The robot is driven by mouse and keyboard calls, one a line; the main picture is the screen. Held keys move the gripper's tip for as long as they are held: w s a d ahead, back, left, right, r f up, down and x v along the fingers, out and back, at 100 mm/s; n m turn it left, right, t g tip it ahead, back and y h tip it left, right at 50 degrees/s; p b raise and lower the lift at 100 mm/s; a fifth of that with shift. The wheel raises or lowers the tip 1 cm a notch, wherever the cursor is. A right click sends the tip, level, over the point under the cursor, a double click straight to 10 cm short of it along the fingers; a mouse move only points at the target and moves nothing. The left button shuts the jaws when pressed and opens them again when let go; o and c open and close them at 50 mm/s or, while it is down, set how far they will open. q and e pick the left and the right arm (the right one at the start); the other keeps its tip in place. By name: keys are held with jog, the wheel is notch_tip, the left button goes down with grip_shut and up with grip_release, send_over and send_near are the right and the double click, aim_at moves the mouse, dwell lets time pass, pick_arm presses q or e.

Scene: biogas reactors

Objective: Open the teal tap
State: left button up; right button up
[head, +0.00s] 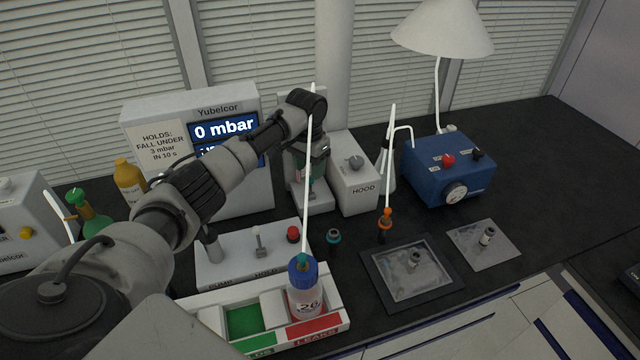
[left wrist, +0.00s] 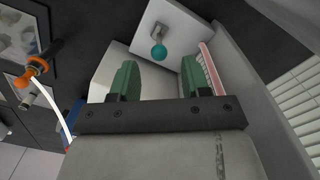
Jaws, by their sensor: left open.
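The teal tap (left wrist: 158,50) shows in the left wrist view as a round teal knob on a short metal piece, set on a white block. My left gripper (left wrist: 166,82) is open, with its two green fingers apart and nothing between them. The knob lies beyond the fingertips, close to the middle of the gap, and I see no contact. In the head view my left gripper (head: 306,172) points down at the white stand beside the hood box; my wrist and forearm largely hide the knob there. My right gripper is not in view.
The hood box (head: 352,185) stands right of the gripper, the pressure display (head: 225,128) behind left. A blue pump box (head: 445,170) stands right.

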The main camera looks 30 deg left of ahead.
aim_at(310, 178)
pick_arm(q)
jog(key=shift+d+f+p, duration=0.15)
jog(key=shift+f+p, duration=0.25)
jog(key=shift+f, duration=3)
grip_shut()
